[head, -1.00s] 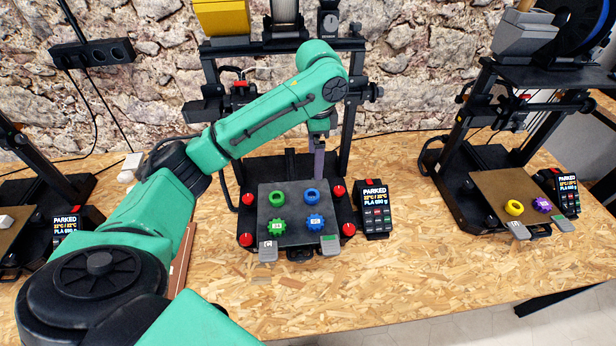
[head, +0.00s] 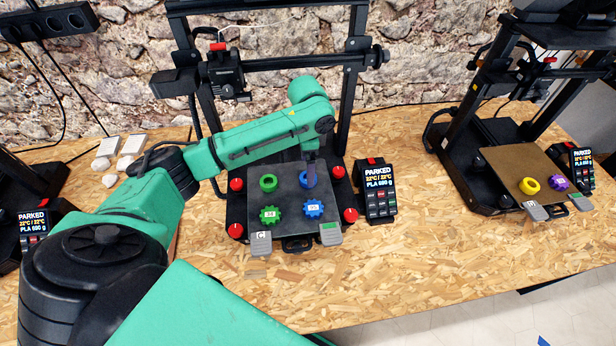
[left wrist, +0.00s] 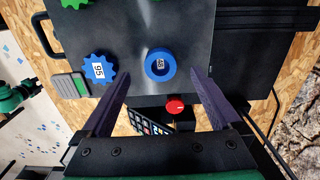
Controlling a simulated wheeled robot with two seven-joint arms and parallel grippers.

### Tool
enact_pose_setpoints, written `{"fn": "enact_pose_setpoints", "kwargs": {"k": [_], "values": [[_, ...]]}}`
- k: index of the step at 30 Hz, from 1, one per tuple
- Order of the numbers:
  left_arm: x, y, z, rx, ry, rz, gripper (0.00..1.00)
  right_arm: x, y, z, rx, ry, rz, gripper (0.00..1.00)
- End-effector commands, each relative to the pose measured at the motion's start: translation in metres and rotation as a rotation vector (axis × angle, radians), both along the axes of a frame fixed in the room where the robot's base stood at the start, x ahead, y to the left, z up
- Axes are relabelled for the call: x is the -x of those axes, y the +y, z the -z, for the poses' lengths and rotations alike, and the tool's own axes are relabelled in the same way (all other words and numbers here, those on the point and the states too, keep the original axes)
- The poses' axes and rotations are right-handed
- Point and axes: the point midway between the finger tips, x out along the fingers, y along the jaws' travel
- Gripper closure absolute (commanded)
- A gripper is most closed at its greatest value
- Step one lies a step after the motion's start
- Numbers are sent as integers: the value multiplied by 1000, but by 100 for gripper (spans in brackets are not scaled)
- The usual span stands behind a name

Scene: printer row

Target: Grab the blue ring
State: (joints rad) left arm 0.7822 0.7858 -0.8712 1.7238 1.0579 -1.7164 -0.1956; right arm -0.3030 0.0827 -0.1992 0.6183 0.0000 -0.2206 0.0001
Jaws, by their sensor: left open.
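The blue ring (head: 303,181) lies on the dark plate (head: 268,241) of the middle printer, at the plate's far right, partly hidden by my gripper. My left gripper (head: 311,168) points down over it. In the left wrist view the ring (left wrist: 150,73) shows between and just beyond the fingertips of my gripper (left wrist: 161,78), which are open and empty. I cannot tell how high the fingertips are above the plate. A blue gear (left wrist: 90,75) marked 95 sits beside the ring.
A green ring (head: 262,184) and a green gear (head: 262,215) share the plate. Red knobs (head: 351,215) stand around it, with a display unit (head: 378,196) to the right. Black printer uprights (head: 352,90) rise behind. Another printer stands at right.

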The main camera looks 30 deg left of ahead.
Motion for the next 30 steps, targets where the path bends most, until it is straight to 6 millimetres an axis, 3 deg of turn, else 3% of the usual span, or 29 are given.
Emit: {"fn": "enact_pose_setpoints", "kwargs": {"k": [2,6,12,13,18,20,30], "values": [[0,-1,12,-1,6,0,3,-1,0,-10,0,-2,0,50],[-1,-1,36,-2,3,0,3,-2,0,-12,-1,-4,0,50],[-1,-1,40,-1,0,1,3,-3,1,-11,-2,-6,0,50],[-1,-1,40,-1,0,1,6,-3,1,-11,-2,-6,1,50],[-1,-1,40,-1,0,1,71,-4,3,-11,-4,-6,1,50],[-1,-1,40,-1,0,1,90,-4,4,-11,-5,-6,1,50],[-2,-1,34,-1,-1,0,91,-4,4,-10,-6,-7,1,50]]}}
